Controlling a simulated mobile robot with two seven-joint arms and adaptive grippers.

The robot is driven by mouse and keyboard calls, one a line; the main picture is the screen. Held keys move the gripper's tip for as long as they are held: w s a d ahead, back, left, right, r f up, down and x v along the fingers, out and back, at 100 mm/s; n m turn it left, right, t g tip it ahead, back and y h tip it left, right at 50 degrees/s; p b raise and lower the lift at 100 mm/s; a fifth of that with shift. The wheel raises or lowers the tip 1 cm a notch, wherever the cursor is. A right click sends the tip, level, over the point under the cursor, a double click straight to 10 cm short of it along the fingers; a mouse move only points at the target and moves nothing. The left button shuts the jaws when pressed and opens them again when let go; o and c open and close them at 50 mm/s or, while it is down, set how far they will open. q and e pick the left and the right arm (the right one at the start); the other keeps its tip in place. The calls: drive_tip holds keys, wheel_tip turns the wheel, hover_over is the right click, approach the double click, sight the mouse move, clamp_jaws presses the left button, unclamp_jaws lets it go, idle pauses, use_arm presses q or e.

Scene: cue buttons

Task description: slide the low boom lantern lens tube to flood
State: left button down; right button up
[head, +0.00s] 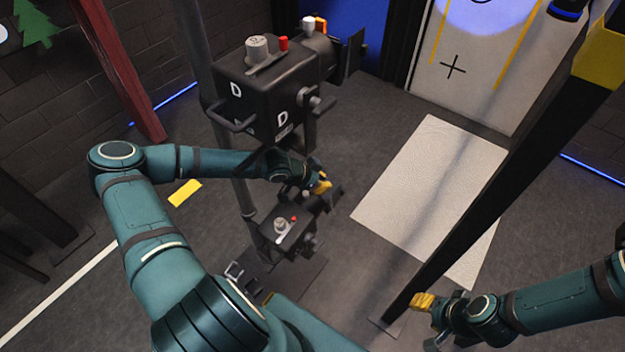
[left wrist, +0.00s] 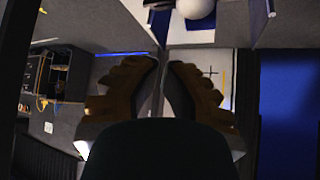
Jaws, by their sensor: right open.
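The low boom lantern (head: 288,228) is the smaller black box below the large one, with a pale knob and a small red button on top. Its front end (head: 330,196) points to the upper right, and the lens tube there is partly hidden. My left gripper (head: 321,183) is at that front end, its yellow fingertips beside or on it. In the left wrist view its fingertips (left wrist: 162,75) are close together with a thin grey strip between them. I cannot tell whether they grip it. My right gripper (head: 428,318) is open and empty at the lower right.
A large black lantern (head: 258,95) marked D hangs on the pole above my left forearm. A dark slanted post (head: 490,190) stands between the lanterns and my right arm. A pale mat (head: 425,185) lies on open floor. A white panel (head: 470,75) with a cross stands behind.

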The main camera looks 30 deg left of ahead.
sight(309, 196)
use_arm(q)
drive_tip(key=shift+x, duration=0.95)
drive_tip(key=shift+s+a+f, duration=0.1)
drive_tip(key=shift+s+a, duration=0.3)
drive_tip(key=shift+s, duration=0.2)
drive_tip(key=shift+s+a+f, duration=0.15)
drive_tip(key=shift+s+a, duration=0.25)
drive_tip(key=shift+s, duration=0.2)
drive_tip(key=shift+s+a+f, duration=0.1)
drive_tip(key=shift+s+a, duration=0.1)
drive_tip(key=shift+s, duration=0.2)
drive_tip(key=shift+s, duration=0.1)
drive_tip(key=s+b, duration=0.1)
drive_tip(key=s, duration=0.1)
drive_tip(key=shift+s+a+f+b, duration=0.15)
drive_tip(key=shift+s+f+b, duration=0.15)
drive_tip(key=shift+f+b, duration=0.05)
drive_tip(key=shift+w, duration=0.1)
